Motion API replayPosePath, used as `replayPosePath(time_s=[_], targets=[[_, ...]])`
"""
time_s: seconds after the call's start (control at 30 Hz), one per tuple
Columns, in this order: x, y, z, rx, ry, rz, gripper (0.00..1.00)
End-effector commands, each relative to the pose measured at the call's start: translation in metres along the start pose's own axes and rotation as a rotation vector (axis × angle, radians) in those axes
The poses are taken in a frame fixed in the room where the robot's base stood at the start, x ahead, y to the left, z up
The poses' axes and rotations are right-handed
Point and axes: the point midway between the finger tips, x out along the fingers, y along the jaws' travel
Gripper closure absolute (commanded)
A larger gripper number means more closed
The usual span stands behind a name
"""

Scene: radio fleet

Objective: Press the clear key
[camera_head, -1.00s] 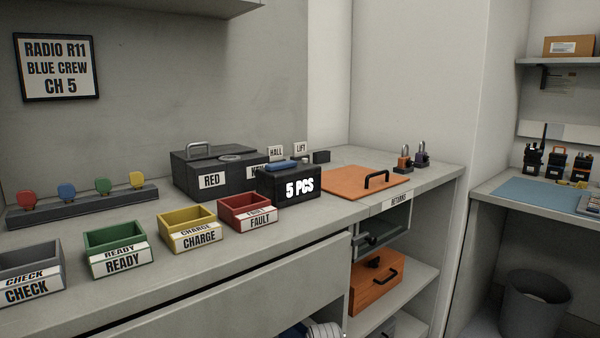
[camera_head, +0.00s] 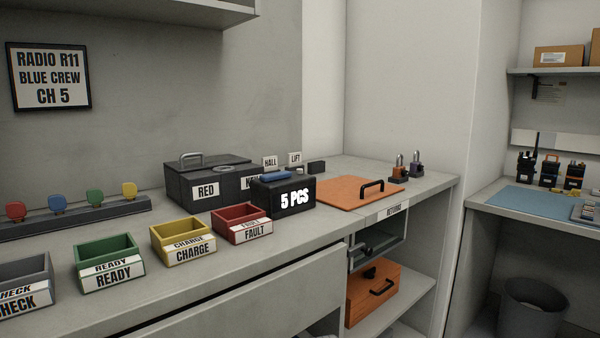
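I cannot make out a clear key in this view. A small grey device (camera_head: 586,213) lies at the right edge on the blue mat of the right-hand bench, partly cut off by the frame. It is too small to tell whether it has keys. My gripper is not in view.
A counter (camera_head: 215,272) holds grey, green, yellow and red bins, black boxes and an orange lid (camera_head: 345,192). Radios (camera_head: 549,170) stand behind the blue mat (camera_head: 535,201). A waste bin (camera_head: 533,308) stands under the right bench. A wall corner (camera_head: 465,120) divides counter and bench.

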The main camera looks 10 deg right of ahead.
Motion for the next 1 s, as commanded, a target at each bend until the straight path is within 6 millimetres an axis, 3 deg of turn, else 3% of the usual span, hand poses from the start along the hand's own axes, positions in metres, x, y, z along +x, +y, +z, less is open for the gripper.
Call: replayPosePath(time_s=[0.03, 0.13, 0.17, 1.0], targets=[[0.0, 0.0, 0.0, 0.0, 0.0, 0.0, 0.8], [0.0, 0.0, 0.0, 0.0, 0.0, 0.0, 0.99], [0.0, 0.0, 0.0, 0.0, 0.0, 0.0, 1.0], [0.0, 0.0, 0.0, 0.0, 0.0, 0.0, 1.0]])
